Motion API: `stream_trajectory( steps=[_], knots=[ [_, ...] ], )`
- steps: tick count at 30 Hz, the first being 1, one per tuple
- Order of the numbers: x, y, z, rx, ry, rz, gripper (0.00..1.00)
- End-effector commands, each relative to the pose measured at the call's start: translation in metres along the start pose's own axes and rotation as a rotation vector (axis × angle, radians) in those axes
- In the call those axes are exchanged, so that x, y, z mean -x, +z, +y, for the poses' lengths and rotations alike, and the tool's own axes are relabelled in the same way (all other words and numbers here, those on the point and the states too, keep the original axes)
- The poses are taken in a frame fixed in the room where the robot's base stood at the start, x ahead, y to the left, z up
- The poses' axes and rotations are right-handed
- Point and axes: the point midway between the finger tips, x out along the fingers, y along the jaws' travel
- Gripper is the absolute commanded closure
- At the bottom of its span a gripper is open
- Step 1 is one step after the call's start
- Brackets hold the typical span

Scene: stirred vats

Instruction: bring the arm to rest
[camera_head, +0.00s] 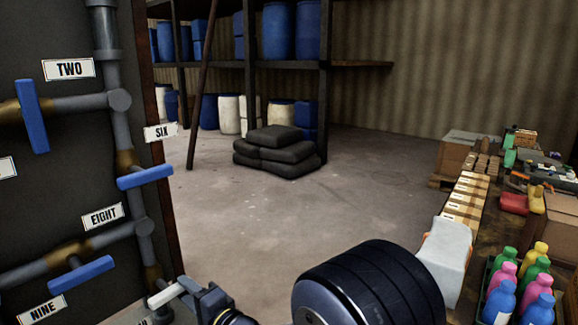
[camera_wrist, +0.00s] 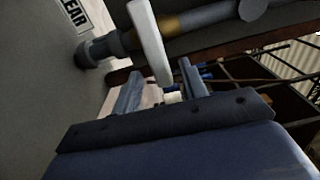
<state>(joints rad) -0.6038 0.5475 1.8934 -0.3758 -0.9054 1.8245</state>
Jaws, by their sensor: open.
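My gripper (camera_wrist: 160,72) is open, with its two fingers apart in the wrist view. A white valve handle (camera_wrist: 150,40) on a grey pipe stands in front of it; its lower end shows in the gap between the fingers. I cannot tell whether it touches them. In the head view the white handle (camera_head: 166,297) is at the bottom left, just left of my gripper (camera_head: 192,288), which is partly cut off by the lower edge. My gripper holds nothing that I can see.
A dark panel (camera_head: 60,195) with pipes, blue handles (camera_head: 145,177) and number labels stands close on the left. A cluttered bench (camera_head: 480,235) with bottles (camera_head: 500,302) runs along the right. The middle floor (camera_head: 280,220) is clear.

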Motion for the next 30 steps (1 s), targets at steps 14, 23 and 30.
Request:
stream_trajectory(
  steps=[14,23,30],
  knots=[
    [-0.034,0.001,-0.006,0.227,-0.001,0.001,0.59],
    [-0.034,0.002,-0.009,0.356,0.0,0.0,0.59],
    [-0.034,0.002,-0.009,0.369,0.0,0.0,0.59]
  ],
)
